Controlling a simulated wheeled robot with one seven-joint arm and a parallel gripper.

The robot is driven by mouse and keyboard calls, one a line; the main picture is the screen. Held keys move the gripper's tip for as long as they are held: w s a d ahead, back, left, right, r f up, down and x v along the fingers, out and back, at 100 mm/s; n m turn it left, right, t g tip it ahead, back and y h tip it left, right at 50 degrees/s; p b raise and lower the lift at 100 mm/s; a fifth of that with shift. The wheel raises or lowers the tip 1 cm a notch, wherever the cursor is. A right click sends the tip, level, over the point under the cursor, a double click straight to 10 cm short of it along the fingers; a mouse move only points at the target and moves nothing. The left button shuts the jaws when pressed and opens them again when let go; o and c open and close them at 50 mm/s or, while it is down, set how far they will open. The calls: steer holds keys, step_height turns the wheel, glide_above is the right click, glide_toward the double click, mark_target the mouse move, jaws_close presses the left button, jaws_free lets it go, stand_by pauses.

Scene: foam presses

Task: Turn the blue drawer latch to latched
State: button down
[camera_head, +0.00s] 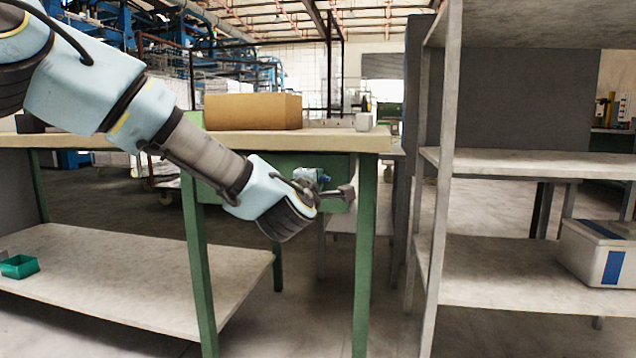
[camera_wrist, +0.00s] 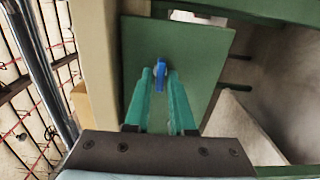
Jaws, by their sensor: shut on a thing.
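The blue drawer latch (camera_wrist: 160,72) sits on the green drawer front (camera_wrist: 205,60), seen in the wrist view. My gripper (camera_wrist: 163,74) has its two green fingers on either side of the latch and is shut on it. In the head view my gripper (camera_head: 322,190) reaches the green drawer (camera_head: 335,165) under the workbench top. A small bit of blue shows there beside the gripper. The latch's exact turn is hard to tell, as the fingers cover part of it.
A cardboard box (camera_head: 252,111) and a small white object (camera_head: 363,122) stand on the workbench top (camera_head: 150,141). A green bin (camera_head: 19,266) lies on the lower shelf. A grey shelf rack (camera_head: 530,163) with a white-and-blue box (camera_head: 598,252) stands at right.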

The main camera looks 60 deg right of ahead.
steer(key=c, duration=0.9)
jaws_free()
steer(key=shift+a, duration=0.1)
steer(key=p+v, duration=0.1)
steer(key=v, duration=0.9)
steer(key=shift+s+a, duration=0.1)
steer(key=shift+a, duration=0.2)
